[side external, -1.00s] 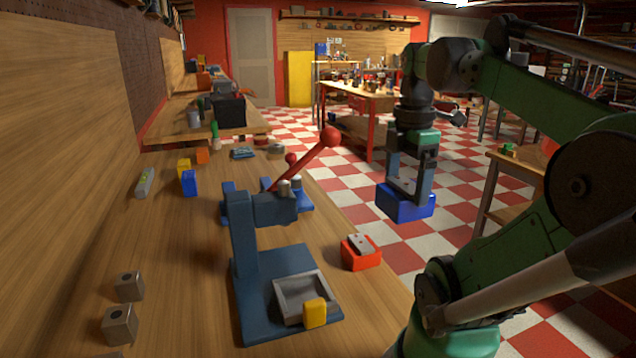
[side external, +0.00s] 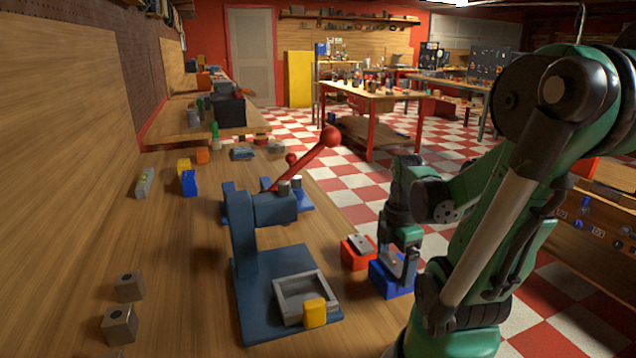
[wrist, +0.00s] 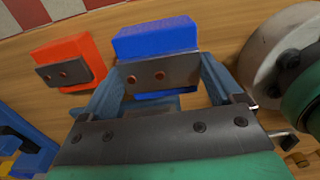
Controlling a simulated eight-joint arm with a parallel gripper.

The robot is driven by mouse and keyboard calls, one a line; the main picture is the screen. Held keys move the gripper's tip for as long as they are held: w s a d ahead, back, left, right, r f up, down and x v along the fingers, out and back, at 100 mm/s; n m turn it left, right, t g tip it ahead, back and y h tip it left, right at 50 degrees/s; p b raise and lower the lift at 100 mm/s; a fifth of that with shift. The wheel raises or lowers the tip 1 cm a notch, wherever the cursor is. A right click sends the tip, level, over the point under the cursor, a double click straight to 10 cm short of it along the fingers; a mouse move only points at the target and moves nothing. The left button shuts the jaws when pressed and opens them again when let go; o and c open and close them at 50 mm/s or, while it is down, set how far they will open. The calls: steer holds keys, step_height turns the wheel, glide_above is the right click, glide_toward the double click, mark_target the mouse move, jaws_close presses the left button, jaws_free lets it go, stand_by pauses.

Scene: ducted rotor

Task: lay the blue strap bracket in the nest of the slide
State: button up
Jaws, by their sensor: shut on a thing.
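The blue strap bracket (side external: 388,279) is a blue block with a grey plate that has two copper-coloured dots, seen in the wrist view (wrist: 155,38). My gripper (side external: 401,262) is shut on it, with a finger at each side in the wrist view (wrist: 160,82). The bracket is at the bench's front edge, right of the slide; I cannot tell whether it touches the bench. The slide's nest (side external: 279,300) is a square grey frame with a shallow recess that looks empty. It sits on the dark blue press base (side external: 262,325), with a yellow block (side external: 315,313) at its front.
A red block with a grey plate (side external: 355,255) stands close beside the bracket, also in the wrist view (wrist: 68,60). The press column (side external: 243,235) and red lever (side external: 310,158) rise behind the nest. Two grey blocks (side external: 120,325) lie left; bench between is clear.

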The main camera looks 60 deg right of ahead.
mark_target(395, 263)
steer(key=shift+f, duration=1.6)
steer(key=shift+f, duration=0.2)
steer(key=o, duration=1.1)
steer(key=shift+r, duration=0.1)
